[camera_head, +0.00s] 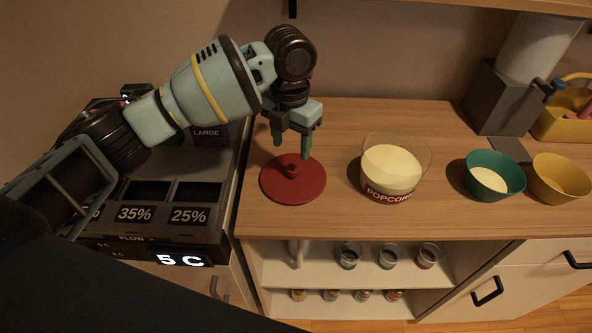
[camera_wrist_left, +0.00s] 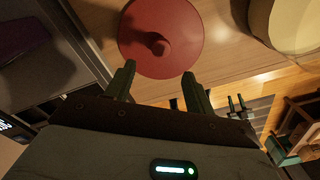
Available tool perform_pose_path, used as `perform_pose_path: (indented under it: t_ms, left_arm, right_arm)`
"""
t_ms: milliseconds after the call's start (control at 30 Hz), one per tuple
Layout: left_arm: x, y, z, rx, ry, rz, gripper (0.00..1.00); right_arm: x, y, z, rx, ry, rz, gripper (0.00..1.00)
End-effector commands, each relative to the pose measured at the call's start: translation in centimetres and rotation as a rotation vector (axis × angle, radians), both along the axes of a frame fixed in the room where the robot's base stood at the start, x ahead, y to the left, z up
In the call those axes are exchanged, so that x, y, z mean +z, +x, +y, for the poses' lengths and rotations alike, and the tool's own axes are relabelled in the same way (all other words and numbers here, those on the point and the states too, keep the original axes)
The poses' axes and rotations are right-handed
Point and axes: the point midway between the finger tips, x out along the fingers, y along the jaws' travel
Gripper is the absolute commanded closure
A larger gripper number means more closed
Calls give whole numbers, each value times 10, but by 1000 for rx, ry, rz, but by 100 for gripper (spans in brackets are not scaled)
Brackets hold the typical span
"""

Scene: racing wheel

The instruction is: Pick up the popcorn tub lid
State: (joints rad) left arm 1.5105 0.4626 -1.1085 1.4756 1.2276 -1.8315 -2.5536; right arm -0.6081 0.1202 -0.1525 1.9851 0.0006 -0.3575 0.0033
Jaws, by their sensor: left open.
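The popcorn tub lid is a round red disc (camera_head: 290,190) with a small knob in its middle. It lies flat on the wooden counter, left of the popcorn tub (camera_head: 392,165). My left gripper (camera_head: 292,150) is open and empty, with its fingers pointing down just above and behind the knob. In the left wrist view the lid (camera_wrist_left: 160,32) shows beyond the two spread fingertips of my left gripper (camera_wrist_left: 157,82), and the knob is apart from them. My right gripper is not in view.
The clear tub holds pale contents. A green bowl (camera_head: 493,177) and a yellow bowl (camera_head: 560,180) stand to the right on the counter (camera_head: 340,222). A dark machine with percentage labels (camera_head: 150,215) stands on the left. A grey dispenser (camera_head: 497,97) is at the back right.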

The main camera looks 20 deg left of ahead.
Motion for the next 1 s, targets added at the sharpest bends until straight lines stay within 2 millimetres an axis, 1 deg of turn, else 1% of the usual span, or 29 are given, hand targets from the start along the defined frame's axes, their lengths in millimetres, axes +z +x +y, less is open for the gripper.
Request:
perform_pose_path:
  t_ms: [33,167,300,467,800,1000]
  left_arm:
    - [-3,0,0,1,1,2,46]
    - [-15,0,0,1,0,3,46]
    - [-26,1,0,2,-1,1,46]
    - [-29,1,0,3,0,0,46]
    - [-71,7,-2,3,0,0,46]
    - [-78,7,-2,1,0,-2,46]
  right_arm:
    - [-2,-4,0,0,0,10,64]
    - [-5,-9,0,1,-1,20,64]
    - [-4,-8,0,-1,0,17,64]
    - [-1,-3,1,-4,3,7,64]
    - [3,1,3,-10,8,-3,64]
    - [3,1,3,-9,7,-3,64]
